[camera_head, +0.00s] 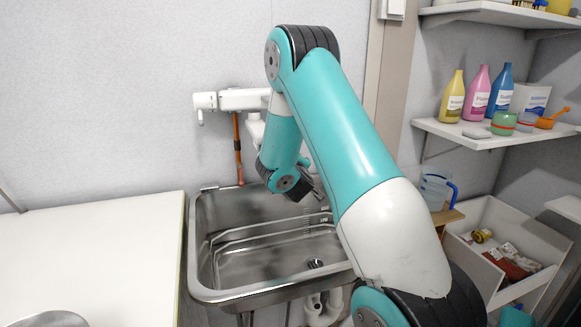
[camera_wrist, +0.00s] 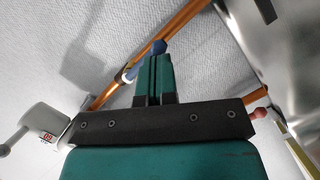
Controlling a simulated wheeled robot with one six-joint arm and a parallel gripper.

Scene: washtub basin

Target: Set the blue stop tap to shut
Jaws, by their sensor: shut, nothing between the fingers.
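In the wrist view, my gripper (camera_wrist: 153,62) has its two green fingers together with nothing between them. A blue piece, which looks like the blue stop tap's handle (camera_wrist: 159,46), shows just beyond the fingertips, against a copper pipe (camera_wrist: 185,21). A small white and blue part (camera_wrist: 127,75) shows on the pipe left of the fingers. The fingers hide some of the tap, so I cannot tell its setting or whether they touch it. In the head view my arm hides the tap and most of the gripper.
A red knob (camera_wrist: 259,114) is right of my gripper, and a white fitting (camera_wrist: 42,124) is at left. The steel basin (camera_head: 203,250) is below my arm, with a white counter (camera_head: 95,245) to its left. A shelf with bottles (camera_head: 450,128) stands right.

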